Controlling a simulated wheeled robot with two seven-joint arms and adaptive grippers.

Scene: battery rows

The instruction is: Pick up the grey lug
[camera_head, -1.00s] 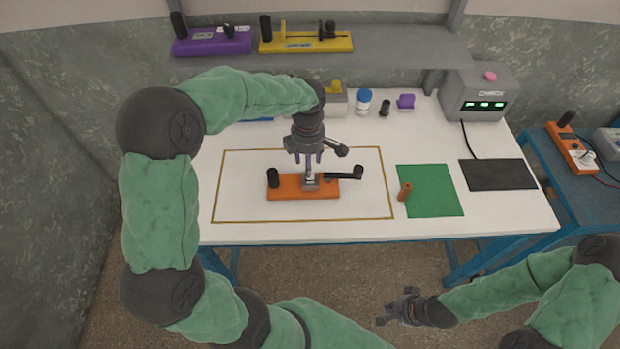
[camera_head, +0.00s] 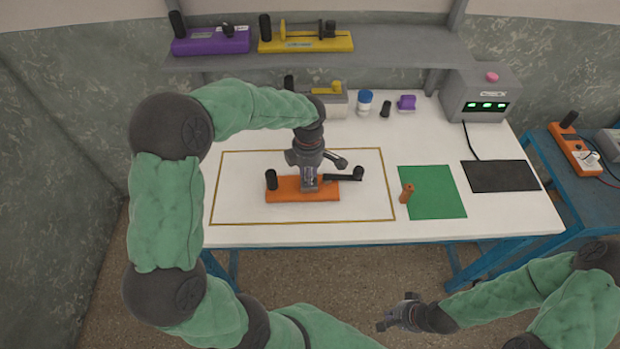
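An orange base (camera_head: 325,194) lies inside the yellow outline on the white table. It has a black post (camera_head: 271,179) at its left end and a black lever arm (camera_head: 343,178) reaching to the right. A grey piece, seemingly the grey lug (camera_head: 309,187), is at the middle of the base, mostly hidden by my gripper. My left gripper (camera_head: 309,180) points straight down over it, with its fingertips at the level of the base. Whether its fingers are closed on the lug cannot be seen. My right gripper (camera_head: 390,313) is apart from the table, in front of it, with fingers spread and empty.
A small orange cylinder (camera_head: 407,193) stands on the green mat (camera_head: 435,190). A black mat (camera_head: 500,176) lies at right, below a grey box (camera_head: 480,95) with green displays. Small items line the back. A shelf (camera_head: 380,50) holds purple and yellow fixtures.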

